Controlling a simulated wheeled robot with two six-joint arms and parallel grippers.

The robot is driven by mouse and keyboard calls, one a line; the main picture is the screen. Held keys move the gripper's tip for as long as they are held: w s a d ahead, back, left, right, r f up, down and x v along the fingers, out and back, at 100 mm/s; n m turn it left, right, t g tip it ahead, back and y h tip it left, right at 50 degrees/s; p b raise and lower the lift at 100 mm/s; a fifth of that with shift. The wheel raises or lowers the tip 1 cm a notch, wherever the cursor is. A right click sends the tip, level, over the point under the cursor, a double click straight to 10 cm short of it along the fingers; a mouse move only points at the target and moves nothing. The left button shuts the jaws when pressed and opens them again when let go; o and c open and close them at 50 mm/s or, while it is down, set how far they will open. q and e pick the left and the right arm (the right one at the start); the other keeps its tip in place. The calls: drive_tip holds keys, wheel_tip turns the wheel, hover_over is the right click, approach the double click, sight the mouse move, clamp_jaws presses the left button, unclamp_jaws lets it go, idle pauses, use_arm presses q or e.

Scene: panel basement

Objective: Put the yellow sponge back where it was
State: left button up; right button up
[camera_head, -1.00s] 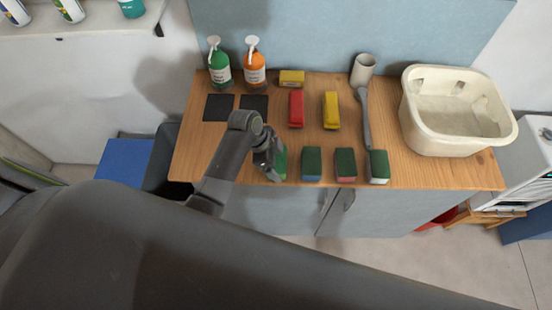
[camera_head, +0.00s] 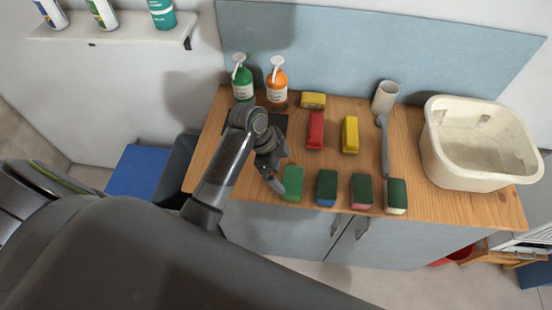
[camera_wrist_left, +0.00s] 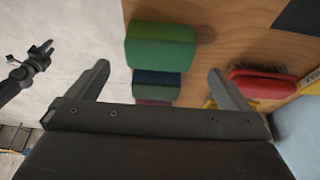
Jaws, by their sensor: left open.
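No sponge in view is clearly yellow. A green sponge (camera_head: 292,183) lies at the front left of the wooden worktop. To its right lie dark-green-topped sponges with a blue (camera_head: 326,187), a pinkish (camera_head: 361,190) and a whitish (camera_head: 396,196) lower layer. A yellow block (camera_head: 313,100) lies at the back; I cannot tell if it is a sponge. My left gripper (camera_head: 277,173) is open and empty just left of the green sponge. In the left wrist view the green sponge (camera_wrist_left: 160,47) lies beyond the spread fingers. My right gripper (camera_wrist_left: 40,58) seems to show small there, its jaws unclear.
A red brush (camera_head: 316,130), a yellow brush (camera_head: 350,134) and a long grey-handled tool (camera_head: 384,145) lie behind the sponges. Green (camera_head: 242,80) and orange (camera_head: 277,82) bottles stand at the back left. A cream tub (camera_head: 480,175) fills the right end.

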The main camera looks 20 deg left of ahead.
use_arm(q)
drive_tip(key=shift+v, duration=2.1)
drive_tip(key=s+a+f+n+t+y, duration=0.1)
drive_tip(key=s+a+n+y, duration=0.1)
drive_tip(key=s+a+n, duration=0.4)
drive_tip(key=s+a+f+n+t+y, duration=0.15)
drive_tip(key=s+n, duration=0.25)
drive_tip(key=s, duration=0.5)
drive_tip(key=s+a+n+y, duration=0.3)
drive_tip(key=s+a+n, duration=0.2)
drive_tip(key=s, duration=0.2)
wheel_tip(320, 180, down, 33)
drive_tip(key=a+g+b, duration=0.1)
drive_tip(key=b, duration=0.7)
drive_tip(key=s+f+b, duration=0.2)
drive_tip(key=s+f, duration=0.5)
drive_tip(key=f, duration=0.3)
drive_tip(key=s+d+f+g+h+b, duration=0.1)
drive_tip(key=s+f+b, duration=0.2)
drive_tip(key=s+f, duration=0.5)
wheel_tip(320, 180, down, 2)
drive_tip(key=shift+f, duration=0.1)
